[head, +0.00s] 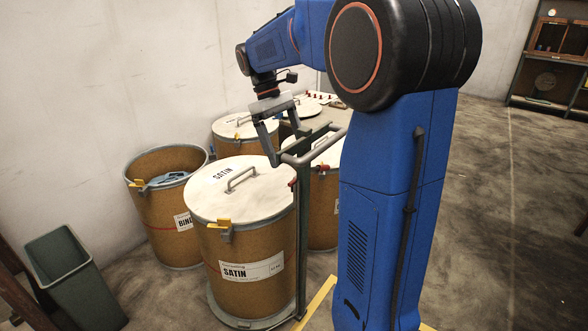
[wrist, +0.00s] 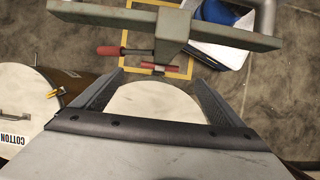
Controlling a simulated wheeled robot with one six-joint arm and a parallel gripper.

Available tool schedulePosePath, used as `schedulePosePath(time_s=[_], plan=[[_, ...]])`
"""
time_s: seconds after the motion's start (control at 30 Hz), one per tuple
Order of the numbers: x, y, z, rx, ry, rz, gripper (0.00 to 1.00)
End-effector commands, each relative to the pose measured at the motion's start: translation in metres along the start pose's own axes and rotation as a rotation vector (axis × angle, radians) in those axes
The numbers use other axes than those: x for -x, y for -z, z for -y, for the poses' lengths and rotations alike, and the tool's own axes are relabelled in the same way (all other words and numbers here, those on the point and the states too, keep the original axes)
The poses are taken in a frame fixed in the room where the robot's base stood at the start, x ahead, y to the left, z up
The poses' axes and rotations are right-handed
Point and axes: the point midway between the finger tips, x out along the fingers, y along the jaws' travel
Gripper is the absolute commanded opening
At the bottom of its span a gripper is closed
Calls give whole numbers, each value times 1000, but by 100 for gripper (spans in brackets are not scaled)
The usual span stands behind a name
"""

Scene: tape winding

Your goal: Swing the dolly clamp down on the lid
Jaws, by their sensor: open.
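The SATIN drum (head: 248,260) stands on a low round dolly (head: 222,316), with its pale lid (head: 240,190) on. The dolly's green-grey post (head: 302,235) rises at the drum's right and carries a handle bar (head: 316,150). A red clamp part (head: 293,183) shows on the post near the lid's edge; its exact position is unclear. In the wrist view, the red-handled clamp (wrist: 120,50) lies ahead of the fingertips, by a grey-green bar (wrist: 235,36). My gripper (head: 285,148) is open and empty above the lid's far right side. Its fingers (wrist: 157,78) spread over a pale round surface.
The BIND drum (head: 162,220) stands open at the left with blue material inside. Other lidded drums stand close behind, and the COTTON drum (wrist: 20,115) is at the wrist view's left. A dark green bin (head: 72,280) stands front left.

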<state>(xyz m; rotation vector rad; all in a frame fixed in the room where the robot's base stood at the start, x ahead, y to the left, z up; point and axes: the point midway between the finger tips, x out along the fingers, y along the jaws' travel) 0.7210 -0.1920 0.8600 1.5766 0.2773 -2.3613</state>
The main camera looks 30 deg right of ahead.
Motion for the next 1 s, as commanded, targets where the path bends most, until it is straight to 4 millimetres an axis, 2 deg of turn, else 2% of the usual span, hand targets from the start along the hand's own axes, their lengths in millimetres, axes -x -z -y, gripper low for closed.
schedulePosePath(time_s=[0.2,0.4,0.83,1.0], plan=[[-37,0,0,0,1,1,92],[-59,0,0,0,1,1,92],[-66,0,0,0,0,-1,92],[-66,0,0,0,0,-1,51]])
